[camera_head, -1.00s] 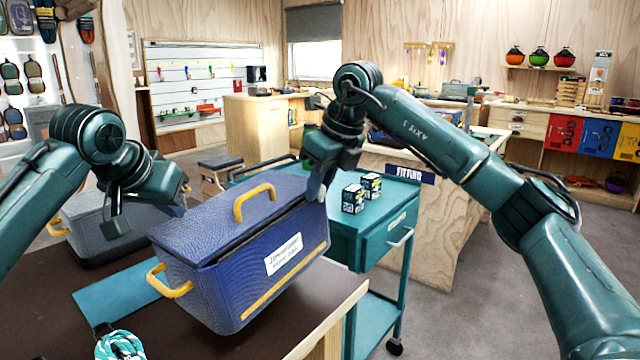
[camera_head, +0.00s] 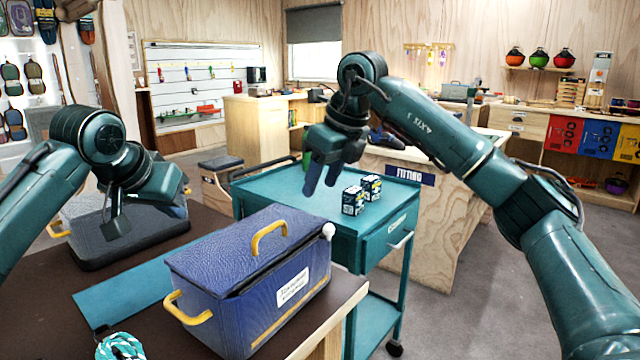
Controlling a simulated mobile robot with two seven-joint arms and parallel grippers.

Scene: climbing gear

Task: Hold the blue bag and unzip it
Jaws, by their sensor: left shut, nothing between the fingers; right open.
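The blue bag (camera_head: 230,310) sits on the dark table with its lid flap lying over the top. It has a yellow top handle (camera_head: 268,240), a yellow side handle (camera_head: 186,308) and a white label. A pale round tab (camera_head: 328,230) shows at its right upper corner. A dark gap runs under the lid's front edge; I cannot tell how far the zip is open. My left gripper (camera_head: 115,228) is shut and empty, left of the bag and above the table. My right gripper (camera_head: 321,186) is open and empty, above and behind the bag's right end, apart from it.
A grey bag (camera_head: 130,240) lies at the table's back left. A teal strip (camera_head: 125,292) and a coiled teal rope (camera_head: 120,346) lie left of the blue bag. A teal cart (camera_head: 290,190) behind it carries two small boxes (camera_head: 362,194).

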